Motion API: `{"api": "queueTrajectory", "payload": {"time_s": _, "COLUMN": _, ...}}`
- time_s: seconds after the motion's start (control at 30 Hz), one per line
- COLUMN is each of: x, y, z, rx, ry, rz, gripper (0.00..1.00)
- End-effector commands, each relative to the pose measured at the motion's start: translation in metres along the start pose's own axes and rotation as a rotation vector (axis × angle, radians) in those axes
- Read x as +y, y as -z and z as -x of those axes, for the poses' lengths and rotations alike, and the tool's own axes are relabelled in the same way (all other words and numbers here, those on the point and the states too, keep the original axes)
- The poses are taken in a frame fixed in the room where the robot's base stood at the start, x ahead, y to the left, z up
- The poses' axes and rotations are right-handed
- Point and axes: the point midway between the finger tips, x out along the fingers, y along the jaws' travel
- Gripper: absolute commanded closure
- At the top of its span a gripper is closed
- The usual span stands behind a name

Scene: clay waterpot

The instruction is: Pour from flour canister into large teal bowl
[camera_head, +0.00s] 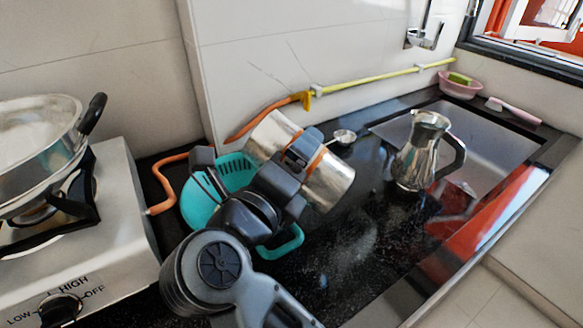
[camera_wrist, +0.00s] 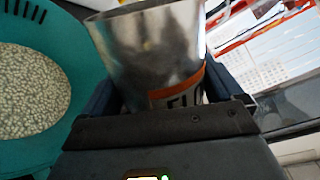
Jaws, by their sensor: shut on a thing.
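The flour canister (camera_head: 333,182) is a silver metal cylinder with an orange-edged label, strongly tilted above the counter. My gripper (camera_head: 303,150) is shut around its middle. In the wrist view the canister (camera_wrist: 150,50) sits between the dark fingers, with part of its label showing "FL". The large teal bowl (camera_head: 193,207) stands on the counter, left of and below the canister, partly hidden by my arm. In the wrist view the bowl (camera_wrist: 85,80) fills the left side, and a pale speckled mass (camera_wrist: 30,92) shows inside it. No falling stream is visible.
A gas stove (camera_head: 115,215) with a metal pan (camera_head: 35,150) is at left. An orange hose (camera_head: 165,180) runs behind the bowl. A metal jug (camera_head: 415,160) stands at right by the sink (camera_head: 480,135). A small metal cup (camera_head: 345,136) is near the wall.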

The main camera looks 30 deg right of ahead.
Motion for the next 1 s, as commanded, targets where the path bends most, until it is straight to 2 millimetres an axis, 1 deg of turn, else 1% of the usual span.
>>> {"api": "queueTrajectory", "payload": {"time_s": 0.13, "x": -0.007, "y": -0.005, "z": 0.0, "rx": -0.002, "ry": 0.004, "rz": -0.005, "gripper": 0.64}}
{"api": "queueTrajectory", "payload": {"time_s": 0.33, "x": -0.01, "y": -0.009, "z": -0.001, "rx": 0.001, "ry": 0.006, "rz": 0.012, "gripper": 0.64}}
{"api": "queueTrajectory", "payload": {"time_s": 0.77, "x": -0.001, "y": -0.004, "z": -0.001, "rx": 0.001, "ry": 0.003, "rz": 0.019, "gripper": 0.64}}
{"api": "queueTrajectory", "payload": {"time_s": 1.0, "x": 0.004, "y": -0.002, "z": -0.002, "rx": -0.01, "ry": 0.002, "rz": -0.078, "gripper": 0.64}}
